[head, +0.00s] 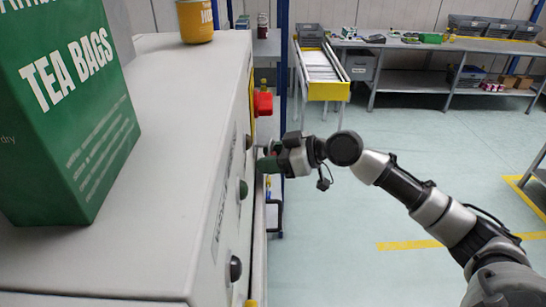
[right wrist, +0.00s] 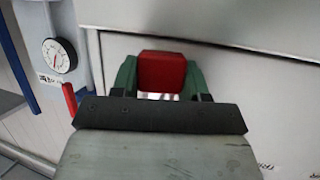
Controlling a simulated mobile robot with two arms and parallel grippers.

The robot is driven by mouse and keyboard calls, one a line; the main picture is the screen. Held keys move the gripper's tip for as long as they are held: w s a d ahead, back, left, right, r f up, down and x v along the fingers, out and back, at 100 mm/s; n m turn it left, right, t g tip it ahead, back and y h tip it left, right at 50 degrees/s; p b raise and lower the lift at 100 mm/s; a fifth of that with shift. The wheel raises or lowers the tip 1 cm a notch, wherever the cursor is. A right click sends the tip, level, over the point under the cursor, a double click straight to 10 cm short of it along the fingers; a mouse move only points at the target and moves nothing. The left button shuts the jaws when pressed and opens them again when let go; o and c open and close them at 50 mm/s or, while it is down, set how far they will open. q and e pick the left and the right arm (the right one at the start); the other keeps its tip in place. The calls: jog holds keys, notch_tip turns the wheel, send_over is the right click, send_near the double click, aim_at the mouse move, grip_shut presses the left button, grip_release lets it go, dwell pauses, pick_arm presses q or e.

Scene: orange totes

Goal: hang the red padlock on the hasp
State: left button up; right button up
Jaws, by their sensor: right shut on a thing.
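The red padlock (right wrist: 162,72) sits between the two green fingers of my right gripper (right wrist: 160,80) in the right wrist view. The fingers are shut on its sides, and its red body faces the camera. In the head view my right gripper (head: 270,161) is at the side face of the grey cabinet, and the padlock is mostly hidden there. The hasp cannot be made out clearly, and I cannot tell whether the padlock touches it. My left gripper is not in view.
The grey cabinet (head: 170,85) carries a green tea box (head: 65,110) and a yellow mug (head: 195,20). In the right wrist view a round gauge (right wrist: 60,55) is at left. Floor to the right is open.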

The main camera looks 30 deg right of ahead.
jog(key=shift+a+f, duration=0.1)
jog(key=shift+f, duration=0.2)
jog(key=o, duration=0.6)
jog(key=shift+o, duration=1.3)
jog(key=shift+f, duration=0.1)
jog(key=shift+o, duration=0.4)
jog(key=shift+w, duration=0.1)
